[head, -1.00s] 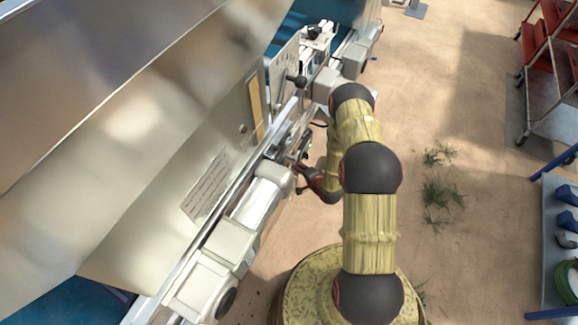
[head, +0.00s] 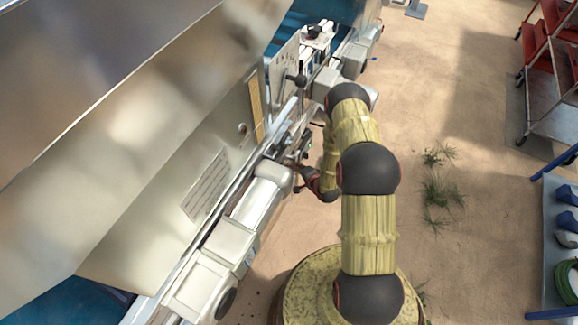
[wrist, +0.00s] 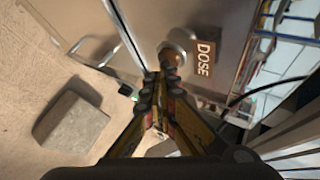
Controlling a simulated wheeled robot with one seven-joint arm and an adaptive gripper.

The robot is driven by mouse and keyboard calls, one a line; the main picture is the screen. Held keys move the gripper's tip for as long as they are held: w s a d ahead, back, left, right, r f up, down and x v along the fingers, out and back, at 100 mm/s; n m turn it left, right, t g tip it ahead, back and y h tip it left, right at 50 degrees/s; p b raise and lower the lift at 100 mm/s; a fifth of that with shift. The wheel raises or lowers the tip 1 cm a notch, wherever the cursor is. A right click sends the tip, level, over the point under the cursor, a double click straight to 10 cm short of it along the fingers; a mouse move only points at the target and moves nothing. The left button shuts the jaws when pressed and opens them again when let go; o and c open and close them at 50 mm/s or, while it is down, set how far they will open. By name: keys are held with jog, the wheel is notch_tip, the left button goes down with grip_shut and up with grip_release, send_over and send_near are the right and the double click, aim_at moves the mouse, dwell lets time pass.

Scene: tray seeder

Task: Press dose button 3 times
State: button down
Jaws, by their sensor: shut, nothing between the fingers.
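The dose button (wrist: 176,56) is a round brownish knob on a panel in the wrist view, beside a brown label reading DOSE (wrist: 205,58). My gripper (wrist: 160,82) is shut and empty. In the wrist view its fingertips overlap the lower edge of the button; I cannot tell whether they touch it. In the head view my gripper (head: 296,160) is small beside the seeder, and the button cannot be made out there.
The seeder's large metal panels (head: 130,110) fill the left, with its rail and white housings (head: 228,243) alongside my arm. A grey block (wrist: 70,118) lies on the floor.

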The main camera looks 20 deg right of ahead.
jog(key=shift+w+a, duration=0.15)
jog(key=shift+w, duration=0.05)
dwell(0.4)
jog(key=shift+s, duration=0.1)
jog(key=shift+s+d, duration=0.5)
jog(key=shift+s, duration=0.1)
jog(key=shift+s+d, duration=0.8)
jog(key=shift+s, duration=0.2)
jog(key=shift+s+d, duration=0.75)
jog(key=shift+s, duration=0.2)
dwell(0.8)
